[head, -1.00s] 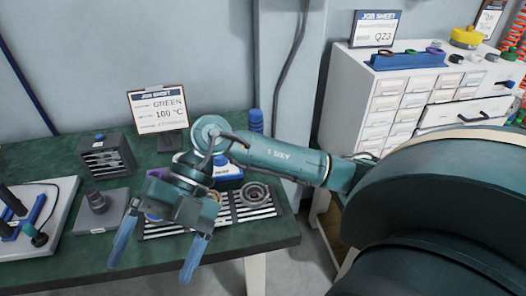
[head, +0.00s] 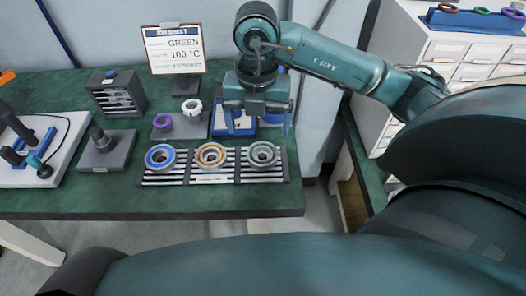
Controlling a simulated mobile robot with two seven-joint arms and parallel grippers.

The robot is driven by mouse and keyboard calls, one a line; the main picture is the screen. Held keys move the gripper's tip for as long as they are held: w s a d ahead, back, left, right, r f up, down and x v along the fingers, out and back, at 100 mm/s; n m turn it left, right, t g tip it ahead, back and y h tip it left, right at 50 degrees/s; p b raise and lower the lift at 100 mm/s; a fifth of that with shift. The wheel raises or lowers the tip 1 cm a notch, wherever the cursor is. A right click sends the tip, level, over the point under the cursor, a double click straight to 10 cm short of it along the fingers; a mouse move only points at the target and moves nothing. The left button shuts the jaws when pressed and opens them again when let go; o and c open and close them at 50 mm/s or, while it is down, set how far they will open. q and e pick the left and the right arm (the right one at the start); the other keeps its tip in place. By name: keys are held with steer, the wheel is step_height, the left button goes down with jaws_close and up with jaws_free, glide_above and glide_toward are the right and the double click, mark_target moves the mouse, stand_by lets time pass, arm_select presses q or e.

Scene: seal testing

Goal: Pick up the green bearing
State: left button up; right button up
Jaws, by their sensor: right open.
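A green-ringed bearing (head: 262,154) lies flat at the right end of a striped black-and-white rack (head: 237,177) on the table. An orange-ringed bearing (head: 211,156) lies in the middle and a blue-ringed bearing (head: 160,157) at the left end. My left gripper is out of view.
A job sheet (head: 174,49) reads GREEN, 100 °C. A purple ring (head: 162,121) and a white ring (head: 191,107) sit on stands behind the rack. A slotted dark box (head: 117,94) stands at left. The table front is clear.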

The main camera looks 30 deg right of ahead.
mark_target(263, 146)
step_height(263, 146, down, 3)
steer(key=shift+r, duration=0.1)
steer(key=f, duration=0.4)
steer(key=shift+s+d+f, duration=0.15)
steer(key=shift+s+d, duration=0.1)
steer(key=shift+d, duration=0.1)
steer(key=shift+f, duration=0.45)
steer(key=shift+r, duration=0.1)
steer(key=c, duration=1.3)
steer(key=shift+o, duration=0.2)
step_height(263, 146, up, 10)
steer(key=shift+w+a+p, duration=0.1)
steer(key=shift+p, duration=0.2)
